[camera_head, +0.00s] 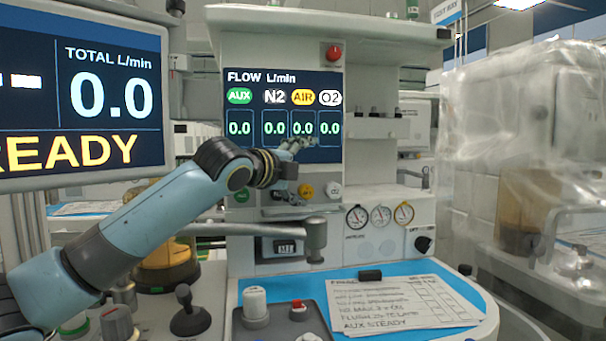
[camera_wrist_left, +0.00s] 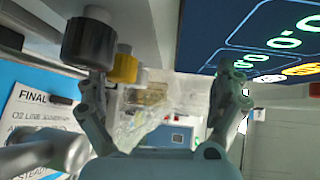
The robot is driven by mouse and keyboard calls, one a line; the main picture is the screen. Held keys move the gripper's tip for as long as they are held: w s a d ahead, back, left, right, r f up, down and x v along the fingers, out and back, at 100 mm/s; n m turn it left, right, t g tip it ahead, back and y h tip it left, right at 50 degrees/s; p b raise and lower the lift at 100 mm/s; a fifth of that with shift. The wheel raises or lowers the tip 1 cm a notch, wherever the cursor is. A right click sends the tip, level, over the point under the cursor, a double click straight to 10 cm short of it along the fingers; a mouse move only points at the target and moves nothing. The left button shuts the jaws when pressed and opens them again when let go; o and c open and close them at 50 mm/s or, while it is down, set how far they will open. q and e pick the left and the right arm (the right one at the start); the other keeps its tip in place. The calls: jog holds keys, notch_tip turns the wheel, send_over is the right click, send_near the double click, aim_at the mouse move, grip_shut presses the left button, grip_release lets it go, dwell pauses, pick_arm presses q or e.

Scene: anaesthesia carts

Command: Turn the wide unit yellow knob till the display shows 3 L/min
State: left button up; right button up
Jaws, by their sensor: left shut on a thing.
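The wide unit's yellow knob (camera_head: 305,191) sits below the flow display (camera_head: 282,98), which reads 0.0 under AUX, N2, AIR and O2. My left gripper (camera_head: 291,168) is in front of this panel, partly covering the knob row. In the left wrist view, my left gripper (camera_wrist_left: 165,92) has its fingers well apart. One finger is at a black knob (camera_wrist_left: 90,42) and seems to touch it; the other is near the display. The yellow knob (camera_wrist_left: 125,66) shows just beyond the black one, apart from the fingers. My right gripper is not in view.
A large screen (camera_head: 84,95) reading 0.0 and READY stands at the left. A white knob (camera_head: 333,190) is right of the yellow one. Gauges (camera_head: 380,215) are lower right. A paper (camera_head: 400,302) lies on the blue worktop; a plastic-covered machine (camera_head: 515,130) stands at right.

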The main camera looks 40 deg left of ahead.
pick_arm(q)
jog(key=shift+s+r+p, duration=0.3)
jog(key=shift+s+r, duration=0.35)
jog(key=shift+r, duration=0.25)
jog(key=shift+s+d+r+p, duration=0.1)
jog(key=shift+s+d+p, duration=0.1)
jog(key=shift+s, duration=0.25)
jog(key=shift+s+d+p, duration=0.1)
jog(key=shift+s+p, duration=0.05)
jog(key=shift+s, duration=0.25)
jog(key=c, duration=0.7)
jog(key=s+p, duration=0.9)
jog(key=shift+s+d, duration=0.4)
jog(key=shift+r, duration=0.1)
jog(key=shift+p, duration=0.3)
